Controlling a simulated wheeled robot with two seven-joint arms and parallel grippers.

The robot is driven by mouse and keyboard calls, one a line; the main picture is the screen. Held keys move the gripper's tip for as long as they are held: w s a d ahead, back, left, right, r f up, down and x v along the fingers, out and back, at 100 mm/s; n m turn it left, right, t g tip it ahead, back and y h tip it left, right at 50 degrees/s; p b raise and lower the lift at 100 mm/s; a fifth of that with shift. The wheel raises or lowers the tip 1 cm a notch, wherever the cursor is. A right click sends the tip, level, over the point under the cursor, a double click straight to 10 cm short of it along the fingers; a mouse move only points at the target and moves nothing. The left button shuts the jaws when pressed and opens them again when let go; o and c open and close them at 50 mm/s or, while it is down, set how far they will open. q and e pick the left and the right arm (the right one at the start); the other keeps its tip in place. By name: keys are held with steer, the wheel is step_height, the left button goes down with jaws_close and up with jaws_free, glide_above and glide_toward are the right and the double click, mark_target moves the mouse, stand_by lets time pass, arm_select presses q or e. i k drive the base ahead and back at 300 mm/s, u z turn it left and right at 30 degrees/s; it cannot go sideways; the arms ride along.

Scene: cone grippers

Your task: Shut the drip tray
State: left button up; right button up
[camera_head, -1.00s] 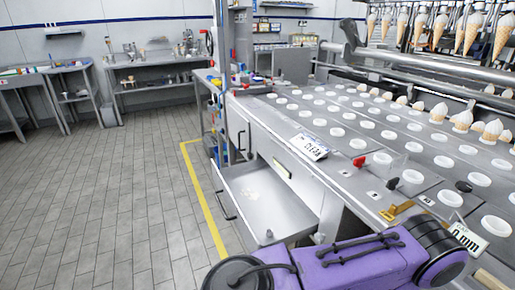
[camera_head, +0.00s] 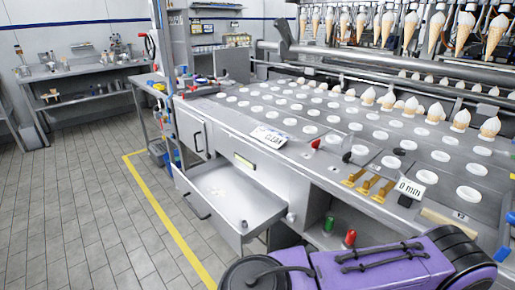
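The drip tray (camera_head: 240,190) is a shallow metal drawer under the machine's front edge, pulled out toward the aisle. A bar handle (camera_head: 193,206) runs along its front panel. Its inside looks bare apart from a small knob-like spot. My purple arm or body part (camera_head: 385,268) fills the lower right, in front of the machine and to the right of the tray, apart from it. No gripper fingers show, so I cannot see either gripper.
The cone machine's top (camera_head: 340,125) holds rows of white rings and several cones. The tiled floor (camera_head: 75,215) at left is clear.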

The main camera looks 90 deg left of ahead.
mark_target(239, 207)
steer(key=z, duration=0.8)
steer(key=i, duration=0.7)
steer(key=u, duration=4.5)
steer(key=i, duration=0.5)
steer(key=z, duration=1.15)
steer(key=k, duration=0.2)
steer(key=u, duration=0.55)
